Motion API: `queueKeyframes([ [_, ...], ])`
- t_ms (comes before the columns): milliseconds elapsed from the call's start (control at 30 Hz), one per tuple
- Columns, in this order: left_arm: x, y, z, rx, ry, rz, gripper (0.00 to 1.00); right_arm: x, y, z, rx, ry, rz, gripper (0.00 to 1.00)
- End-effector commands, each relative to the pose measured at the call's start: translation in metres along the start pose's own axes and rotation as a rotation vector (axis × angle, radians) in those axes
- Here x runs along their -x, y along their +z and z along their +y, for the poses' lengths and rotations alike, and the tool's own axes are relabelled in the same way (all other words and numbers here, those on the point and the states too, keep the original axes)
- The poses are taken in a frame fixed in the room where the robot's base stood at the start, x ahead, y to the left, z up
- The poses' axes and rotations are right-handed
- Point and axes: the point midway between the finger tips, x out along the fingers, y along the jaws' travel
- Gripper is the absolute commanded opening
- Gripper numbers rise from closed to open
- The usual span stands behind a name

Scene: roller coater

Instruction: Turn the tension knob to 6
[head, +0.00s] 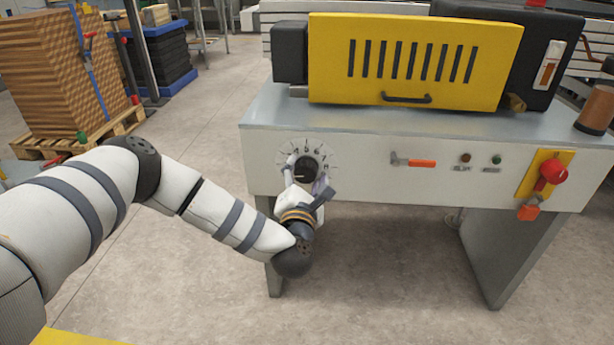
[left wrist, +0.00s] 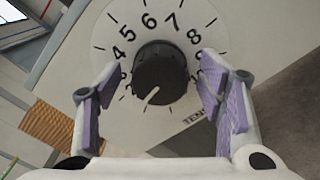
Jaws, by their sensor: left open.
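The tension knob (left wrist: 160,72) is a black round knob on a white numbered dial (left wrist: 222,50). In the left wrist view its white pointer line slants toward the lower left, away from the 6, which stands above the knob. In the head view the knob (head: 306,167) is on the left of the machine's front panel. My left gripper (head: 305,183) is in front of the dial. It is open, with its purple-padded fingers on either side of the knob and gaps visible. The fingers hide some numerals. My right gripper is not in view.
To the right on the panel (head: 370,180) are an orange-handled lever (head: 420,163), small indicator buttons and a red emergency knob (head: 553,172) on a yellow plate. A yellow cover (head: 410,85) stands above. Floor to the left is mostly clear; a loaded pallet (head: 80,142) stands farther back.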

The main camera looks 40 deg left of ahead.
Motion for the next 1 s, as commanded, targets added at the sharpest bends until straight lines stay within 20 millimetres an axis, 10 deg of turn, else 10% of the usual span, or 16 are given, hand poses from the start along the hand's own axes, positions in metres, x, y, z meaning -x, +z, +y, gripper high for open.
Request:
queueKeyframes([
  [333,-0.0072,0.0005,0.0002,0.000,-0.001,0.000,0.60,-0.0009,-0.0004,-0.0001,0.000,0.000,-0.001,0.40],
  [533,-0.0070,0.0004,0.0001,0.000,-0.001,0.000,0.15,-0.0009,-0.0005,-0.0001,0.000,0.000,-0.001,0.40],
  [1000,-0.0068,0.0018,0.0012,-0.100,0.000,0.000,0.14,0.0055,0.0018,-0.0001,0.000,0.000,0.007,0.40],
])
